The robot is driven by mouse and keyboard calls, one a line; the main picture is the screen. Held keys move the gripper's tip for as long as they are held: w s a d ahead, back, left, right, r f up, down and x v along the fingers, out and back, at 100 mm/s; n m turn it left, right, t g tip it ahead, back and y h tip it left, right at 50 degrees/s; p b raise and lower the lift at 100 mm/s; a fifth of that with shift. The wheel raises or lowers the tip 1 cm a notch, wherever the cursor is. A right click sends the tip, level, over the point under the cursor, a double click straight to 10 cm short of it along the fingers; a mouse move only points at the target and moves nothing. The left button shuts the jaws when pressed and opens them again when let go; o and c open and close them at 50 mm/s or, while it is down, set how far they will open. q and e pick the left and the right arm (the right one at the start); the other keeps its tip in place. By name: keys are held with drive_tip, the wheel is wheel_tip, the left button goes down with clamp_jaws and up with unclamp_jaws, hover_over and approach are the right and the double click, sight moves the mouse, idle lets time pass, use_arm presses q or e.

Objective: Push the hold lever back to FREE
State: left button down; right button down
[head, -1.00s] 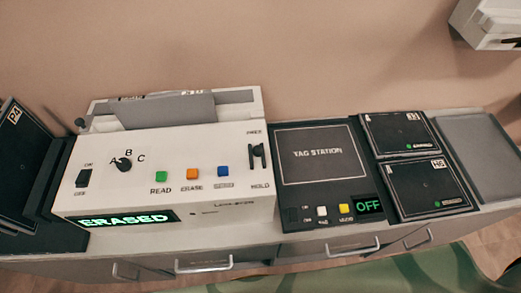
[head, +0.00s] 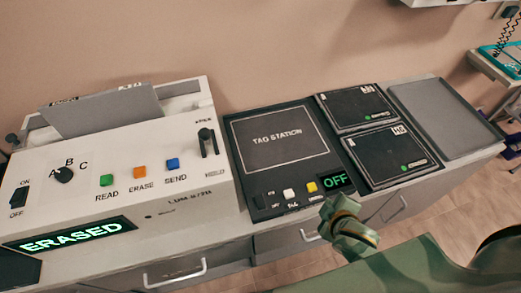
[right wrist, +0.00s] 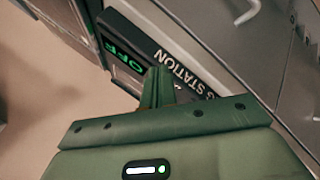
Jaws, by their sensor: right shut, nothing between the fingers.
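The hold lever (head: 205,141) is a small dark lever in a slot at the right end of the white reader's (head: 130,215) top. A label reading HOLD lies below the slot and a blurred label above it. The knob shows toward the upper part, but I cannot tell its exact setting. My right gripper (head: 338,207) is green, shut and empty, in front of the tag station, well to the right of the lever. Its closed fingers (right wrist: 158,85) show in the right wrist view before the tag station's edge. My left gripper is out of view.
The reader's display (head: 70,235) reads ERASED; green, orange and blue buttons sit above it. The tag station (head: 240,130), with a display reading OFF, stands right of the reader. Two black plates (head: 350,107) and a grey tray (head: 435,115) lie farther right. A plate stands in the reader's back slot.

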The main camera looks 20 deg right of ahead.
sight(207, 138)
drive_tip(key=w+r+n+t, duration=0.1)
drive_tip(key=w+r+t, duration=0.1)
drive_tip(key=w+a+r+n+t+y, duration=0.1)
drive_tip(key=w+r, duration=0.1)
drive_tip(key=shift+w+a+r+n+t, duration=0.15)
drive_tip(key=shift+w+r+n+t, duration=0.15)
drive_tip(key=shift+w+t, duration=0.1)
drive_tip(key=w+a+r+n+t+y+b, duration=0.15)
drive_tip(key=a+r+n+t+y, duration=0.25)
drive_tip(key=a+r+n+y, duration=0.65)
drive_tip(key=s+a+r+n+g+y, duration=0.3)
drive_tip(key=s+n+g+y, duration=0.2)
drive_tip(key=n+y, duration=0.3)
drive_tip(key=shift+a+r+n, duration=0.3)
drive_tip(key=shift+a+n, duration=0.1)
drive_tip(key=shift+n, duration=0.65)
drive_tip(key=x, duration=0.4)
drive_tip(key=w+p+x, duration=0.1)
drive_tip(key=x, duration=0.3)
drive_tip(key=d+x, duration=0.1)
drive_tip(key=x, duration=0.3)
drive_tip(key=shift+w+d+r+p, duration=0.1)
drive_tip(key=shift+w+r+p, duration=0.1)
drive_tip(key=shift+p, duration=0.2)
drive_tip(key=shift+w+r, duration=0.2)
drive_tip(key=shift+w, duration=0.4)
